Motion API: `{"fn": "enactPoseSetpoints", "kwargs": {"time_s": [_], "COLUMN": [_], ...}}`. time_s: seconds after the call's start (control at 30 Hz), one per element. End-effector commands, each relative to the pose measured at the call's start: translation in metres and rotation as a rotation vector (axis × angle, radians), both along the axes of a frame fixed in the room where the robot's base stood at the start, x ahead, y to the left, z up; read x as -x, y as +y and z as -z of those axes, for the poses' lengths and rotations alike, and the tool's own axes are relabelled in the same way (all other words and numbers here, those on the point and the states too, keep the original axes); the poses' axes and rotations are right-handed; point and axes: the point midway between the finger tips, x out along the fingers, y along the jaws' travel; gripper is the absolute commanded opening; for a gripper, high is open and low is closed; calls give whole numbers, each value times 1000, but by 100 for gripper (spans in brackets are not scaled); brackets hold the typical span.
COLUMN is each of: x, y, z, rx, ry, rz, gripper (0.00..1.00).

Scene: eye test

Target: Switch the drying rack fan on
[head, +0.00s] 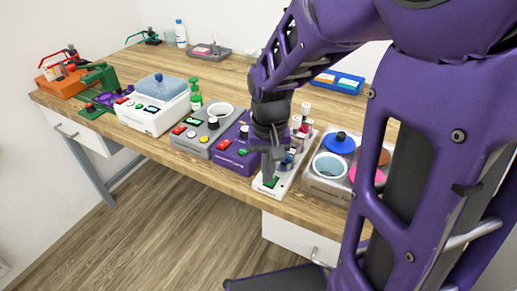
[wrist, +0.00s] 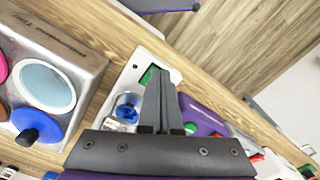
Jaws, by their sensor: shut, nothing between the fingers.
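The drying rack (head: 284,185) is a white unit near the table's front edge, holding several capped vials (head: 303,122). Its front end has a green switch (head: 272,183), which also shows in the wrist view (wrist: 147,75), partly hidden by my fingers. My gripper (head: 267,179) is shut and empty, pointing down over the front end of the rack. In the wrist view its fingertips (wrist: 158,72) are beside or on the green switch; I cannot tell whether they touch it. The switch's exact position is hidden.
A purple device (head: 232,155) stands close on the left. A grey station with a light-blue bowl (head: 331,166) and a blue lid (head: 339,142) stands close on the right. More devices line the table to the left, including a white bath (head: 150,118). Bare wood (head: 225,75) lies behind.

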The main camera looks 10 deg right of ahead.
Motion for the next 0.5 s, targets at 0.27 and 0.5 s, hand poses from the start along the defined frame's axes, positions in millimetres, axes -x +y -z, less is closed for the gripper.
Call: {"fn": "enactPoseSetpoints", "kwargs": {"time_s": [0.27, 0.5], "x": [0, 0], "y": [0, 0], "z": [5, 9], "rx": [0, 0], "ry": [0, 0], "rz": [0, 0], "gripper": [0, 0]}}
